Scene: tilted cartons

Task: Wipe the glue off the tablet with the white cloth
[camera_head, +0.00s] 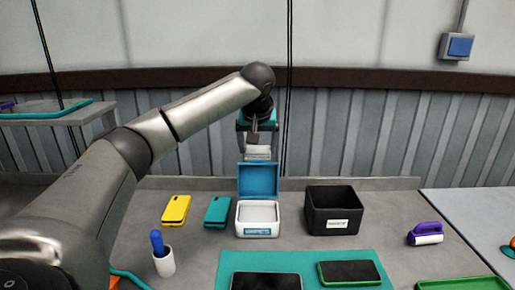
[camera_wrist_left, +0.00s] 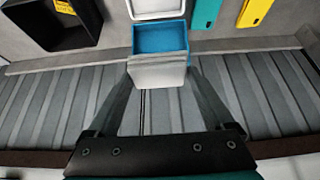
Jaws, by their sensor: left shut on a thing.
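My left gripper (camera_head: 257,147) is shut on a folded white cloth (camera_head: 257,154) and holds it in the air above the open wipe box (camera_head: 257,229). In the left wrist view the cloth (camera_wrist_left: 157,74) sits between the two fingers. The box is white with a blue label, and its blue lid (camera_head: 258,181) stands raised. A dark-screened tablet with a light rim (camera_head: 266,282) lies on the teal mat (camera_head: 300,259), cut off by the bottom edge. I cannot make out glue on it. My right gripper is not in view.
A green-framed device (camera_head: 349,271) lies on the mat. Yellow (camera_head: 176,210) and teal (camera_head: 218,211) phones lie left of the box. A white cup with a blue-handled tool (camera_head: 164,260) stands front left. A black bin (camera_head: 332,209) and a purple-handled roller (camera_head: 426,233) are at right.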

